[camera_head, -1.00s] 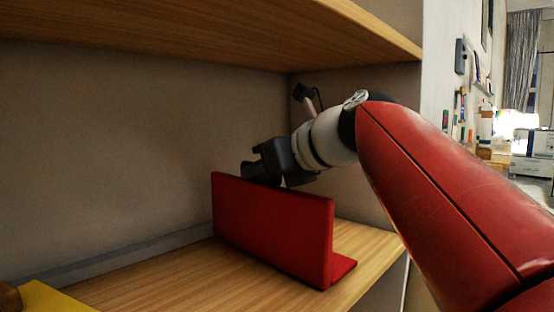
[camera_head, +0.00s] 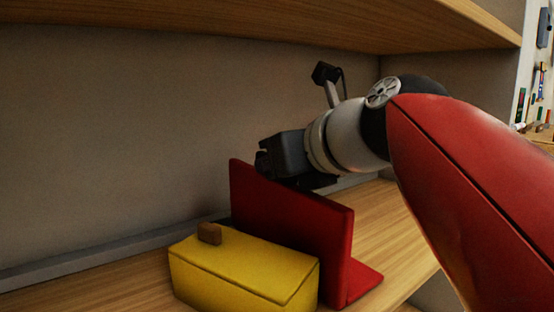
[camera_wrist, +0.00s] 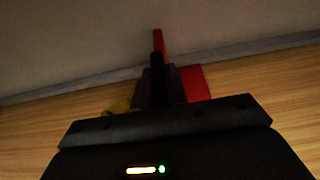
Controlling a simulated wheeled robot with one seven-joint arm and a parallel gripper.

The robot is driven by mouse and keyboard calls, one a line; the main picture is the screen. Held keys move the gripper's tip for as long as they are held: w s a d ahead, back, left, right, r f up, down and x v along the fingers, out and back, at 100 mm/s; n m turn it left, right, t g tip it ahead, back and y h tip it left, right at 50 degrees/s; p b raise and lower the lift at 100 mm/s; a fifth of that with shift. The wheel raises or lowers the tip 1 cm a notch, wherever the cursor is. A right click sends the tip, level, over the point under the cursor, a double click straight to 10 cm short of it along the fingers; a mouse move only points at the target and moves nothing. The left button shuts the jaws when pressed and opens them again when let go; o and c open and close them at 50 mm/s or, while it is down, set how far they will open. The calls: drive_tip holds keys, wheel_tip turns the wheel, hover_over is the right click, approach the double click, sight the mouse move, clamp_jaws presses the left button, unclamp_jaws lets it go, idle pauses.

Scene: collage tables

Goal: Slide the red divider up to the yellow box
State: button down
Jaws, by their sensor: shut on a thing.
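The red divider (camera_head: 290,215) stands upright on the wooden shelf, with its flat foot (camera_head: 362,280) to the right. The yellow box (camera_head: 240,272), with a brown knob on its lid, is just left of the divider and overlaps its lower part in the head view. I cannot tell whether they touch. My gripper (camera_head: 285,178) is at the divider's top edge, shut on it; the fingertips are mostly hidden. In the wrist view, the divider (camera_wrist: 158,40) shows as a thin red strip beyond the fingers, its foot (camera_wrist: 195,83) to the right, and a bit of yellow box (camera_wrist: 120,106) to the left.
An upper shelf board (camera_head: 270,25) runs above my arm. A grey back wall (camera_head: 130,130) with a ledge (camera_head: 100,262) along its bottom lies behind. Bare shelf (camera_head: 385,215) is free to the right of the divider.

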sight(310, 193)
drive_tip(key=shift+r, duration=0.1)
drive_tip(key=c, duration=1.4)
unclamp_jaws()
drive_tip(key=v, duration=0.7)
drive_tip(key=shift+s+d, duration=0.2)
drive_tip(key=shift+s, duration=0.15)
